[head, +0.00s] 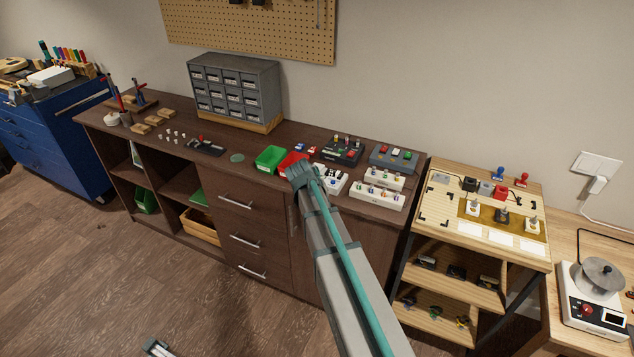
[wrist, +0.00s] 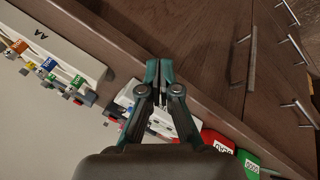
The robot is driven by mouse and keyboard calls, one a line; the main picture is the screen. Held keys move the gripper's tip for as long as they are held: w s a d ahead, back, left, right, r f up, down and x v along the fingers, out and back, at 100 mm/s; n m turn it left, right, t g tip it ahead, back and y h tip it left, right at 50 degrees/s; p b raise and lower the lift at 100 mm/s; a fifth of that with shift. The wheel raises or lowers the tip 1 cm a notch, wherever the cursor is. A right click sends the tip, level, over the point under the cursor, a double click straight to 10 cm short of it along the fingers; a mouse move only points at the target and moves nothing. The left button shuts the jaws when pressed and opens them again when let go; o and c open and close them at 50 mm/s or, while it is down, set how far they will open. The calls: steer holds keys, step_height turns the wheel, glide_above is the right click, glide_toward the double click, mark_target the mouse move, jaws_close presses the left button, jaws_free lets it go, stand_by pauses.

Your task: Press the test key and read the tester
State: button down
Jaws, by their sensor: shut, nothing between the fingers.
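My gripper (head: 300,172) is over the front edge of the dark brown cabinet in the head view, close to a red bin (head: 291,161). In the wrist view, the teal fingertips of my gripper (wrist: 159,68) are together and hold nothing. A small white device (head: 332,181) is beside my gripper, partly hidden by my arm. A white device also shows in the wrist view (wrist: 158,122), behind the fingers and partly covered by them. I cannot tell for sure which device is the tester. No test key or reading can be made out.
White racks (head: 377,198) with coloured pieces stand right of my gripper; one in the wrist view (wrist: 60,42) is marked AA. A green bin (head: 270,159), a dark control box (head: 341,150) and a grey box (head: 394,157) are nearby. Drawer handles (head: 236,203) line the cabinet front.

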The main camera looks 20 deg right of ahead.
mark_target(332, 182)
steer(key=w+d+r+m+h, duration=0.1)
steer(key=w+d+r, duration=0.1)
steer(key=r, duration=0.5)
steer(key=w+d+r+m+t+h+p, duration=0.1)
steer(key=w+d+r+h, duration=0.1)
steer(key=w+r, duration=0.3)
step_height(332, 182, up, 3)
steer(key=shift+d+f, duration=0.15)
steer(key=shift+d, duration=0.55)
steer(key=shift+f, duration=0.1)
steer(key=shift+f+b, duration=1.95)
steer(key=shift+f, duration=2.4)
steer(key=shift+f+b, duration=0.4)
steer(key=shift+f, duration=0.05)
